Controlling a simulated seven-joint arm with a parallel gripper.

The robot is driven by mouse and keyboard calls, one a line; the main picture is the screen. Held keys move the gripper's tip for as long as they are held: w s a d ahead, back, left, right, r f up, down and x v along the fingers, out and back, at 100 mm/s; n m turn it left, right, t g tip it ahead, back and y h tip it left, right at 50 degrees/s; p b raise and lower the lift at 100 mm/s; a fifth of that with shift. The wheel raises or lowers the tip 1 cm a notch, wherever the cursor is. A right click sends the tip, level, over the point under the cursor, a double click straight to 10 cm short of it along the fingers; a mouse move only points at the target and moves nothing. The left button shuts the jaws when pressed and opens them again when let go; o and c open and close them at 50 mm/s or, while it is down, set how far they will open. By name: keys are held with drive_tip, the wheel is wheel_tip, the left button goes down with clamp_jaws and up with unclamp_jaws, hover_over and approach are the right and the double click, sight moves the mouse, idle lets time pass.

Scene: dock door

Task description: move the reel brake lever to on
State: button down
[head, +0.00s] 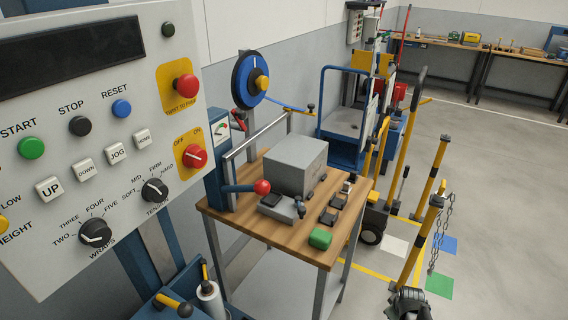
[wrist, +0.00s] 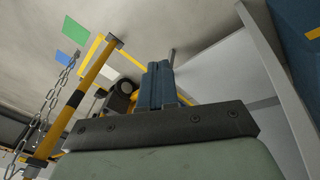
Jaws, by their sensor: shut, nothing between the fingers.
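In the head view a blue reel (head: 249,78) with a yellow hub is mounted on the wall behind the bench. A red handle-like part (head: 239,120) shows just below the reel. A lever with a red ball knob (head: 262,187) sticks out to the right from a blue post at the bench's left end. No label tells which of these is the reel brake lever, and no on or off marks are readable there. In the wrist view my gripper (wrist: 157,68) has its two blue fingers together with nothing between them. No lever shows near the fingertips there.
A large control panel (head: 95,150) fills the left side. The wooden bench (head: 290,240) holds a grey box (head: 296,165) and small items. A yellow chain post (head: 420,240) stands to the right. A pale panel edge (wrist: 278,70) runs close beside my gripper in the wrist view.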

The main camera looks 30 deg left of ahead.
drive_tip(key=w+a+r+n+t+y, duration=0.25)
drive_tip(key=w+a+r+n, duration=0.2)
drive_tip(key=a+r, duration=0.6)
drive_tip(key=w+a+r+n+t+y, duration=0.1)
drive_tip(key=w+a+r+n+t, duration=0.35)
drive_tip(key=r, duration=1.15)
drive_tip(key=w+a+r+n+t+y, duration=0.2)
drive_tip(key=w+a+r, duration=0.55)
drive_tip(key=r, duration=0.55)
drive_tip(key=s+a+r+n+g+y, duration=0.1)
drive_tip(key=s+a+r+n+y, duration=0.1)
drive_tip(key=s+a+r, duration=0.9)
drive_tip(key=s+a+r+n+g+y, duration=0.2)
drive_tip(key=s+a+r+y, duration=0.3)
drive_tip(key=s+a+r, duration=0.6)
drive_tip(key=s+a, duration=0.2)
drive_tip(key=s, duration=0.4)
drive_tip(key=shift+a+n, duration=0.2)
drive_tip(key=shift+n, duration=0.2)
drive_tip(key=shift+y, duration=0.25)
